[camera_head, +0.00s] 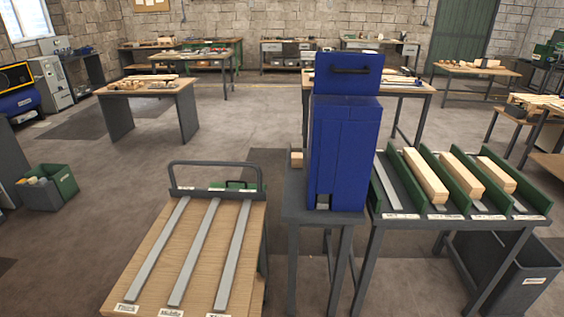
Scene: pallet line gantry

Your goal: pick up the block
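Three pale wooden blocks lie in the green-walled rack (432,212) on the right table: a left block (426,176), a middle block (463,177) and a right block (496,175). Each lies lengthwise in its own lane between green dividers. A small piece of similar wood (296,158) shows at the left edge of the blue machine (345,140); the rest of it is hidden behind the machine. I cannot tell which block the task means. Neither of my grippers is in view.
A wooden pallet (180,262) with three metal strips, labels and a dark handle (214,163) stands at front left. The blue machine stands on a dark table (295,208) between pallet and rack. A dark bin (520,280) is at lower right. Floor (225,125) behind is open.

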